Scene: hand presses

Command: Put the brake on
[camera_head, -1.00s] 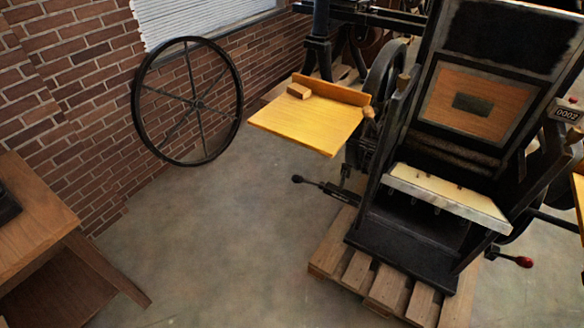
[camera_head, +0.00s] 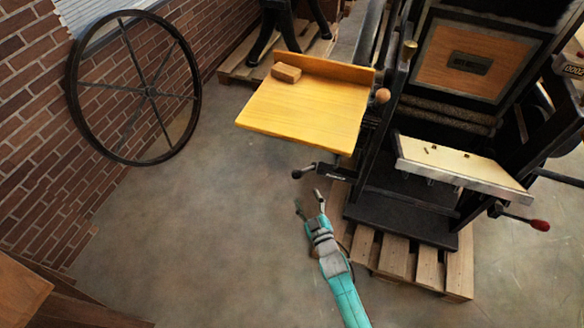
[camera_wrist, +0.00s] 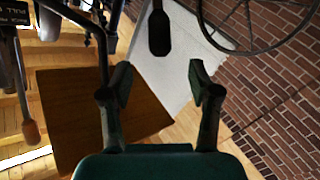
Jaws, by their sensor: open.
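The hand press (camera_head: 410,205) stands at the right on a wooden pallet. A lever with a black knob (camera_head: 303,173) sticks out from its left side, below the yellow board. Another lever with a red knob (camera_head: 540,225) sticks out on its right. No label shows which one is the brake. My gripper (camera_head: 308,201) is open and empty, just below the black knob in the picture. In the wrist view, a dark paddle-shaped handle (camera_wrist: 159,32) hangs beyond the gap between my open fingers (camera_wrist: 160,82), apart from them.
The yellow side board (camera_head: 305,115) with a small wooden block (camera_head: 286,73) overhangs the black-knobbed lever. The pallet (camera_head: 395,255) juts out right of my arm. A large spoked wheel (camera_head: 135,90) stands by the brick wall. The floor left of my gripper is clear.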

